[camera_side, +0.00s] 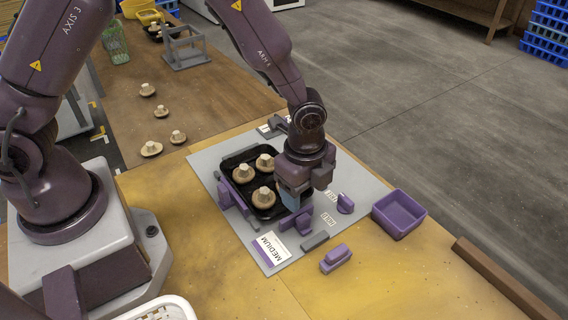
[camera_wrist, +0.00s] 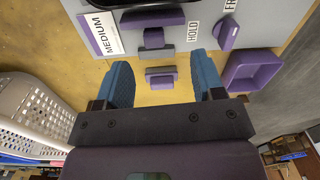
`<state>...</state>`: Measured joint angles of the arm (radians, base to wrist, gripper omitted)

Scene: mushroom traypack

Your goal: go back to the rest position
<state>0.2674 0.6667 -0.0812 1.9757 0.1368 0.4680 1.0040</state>
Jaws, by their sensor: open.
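My gripper (camera_side: 291,196) is over the right side of the black tray (camera_side: 229,163) in the side view. In the wrist view its two blue fingers (camera_wrist: 163,82) are spread apart with nothing between them. The tray sits on the grey fixture plate (camera_side: 205,163), and several pale mushrooms (camera_side: 263,197) stand in it. My gripper hides the tray's right part, so I cannot tell what lies there.
A purple bin (camera_side: 399,213) and a small purple block (camera_side: 336,258) lie right of the plate. A purple knob (camera_side: 345,203) stands on the plate. Loose mushrooms (camera_side: 151,149) lie on the brown table behind. A white basket (camera_wrist: 30,110) shows in the wrist view.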

